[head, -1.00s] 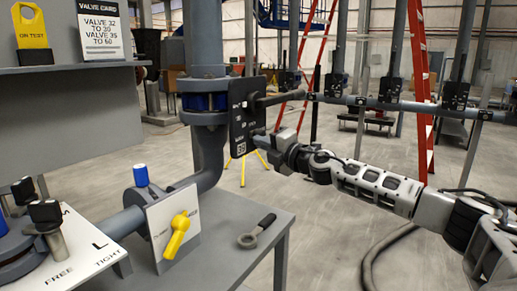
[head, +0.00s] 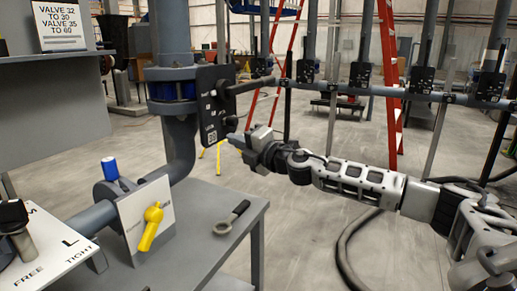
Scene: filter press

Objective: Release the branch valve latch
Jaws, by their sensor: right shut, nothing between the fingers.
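The black valve plate (head: 214,108), with white markings, stands on the grey vertical pipe, left of picture centre. A dark lever handle (head: 252,85) sticks out from it to the right. My right gripper (head: 236,138) is shut and empty, with its tips close to the plate's lower right edge, below the lever. I cannot tell whether it touches the plate. A yellow handle (head: 151,226) sits tilted on a white plate (head: 133,212) on the branch pipe, beside a blue cap (head: 110,168). I cannot make out which part is the latch. My left gripper is not in view.
A grey bench (head: 195,258) carries a ring-ended wrench (head: 232,217). A FREE/TIGHT board (head: 60,255) is at lower left, and a valve card (head: 60,25) stands on the shelf above. Behind are a row of pipes with black plates and a red ladder (head: 387,80).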

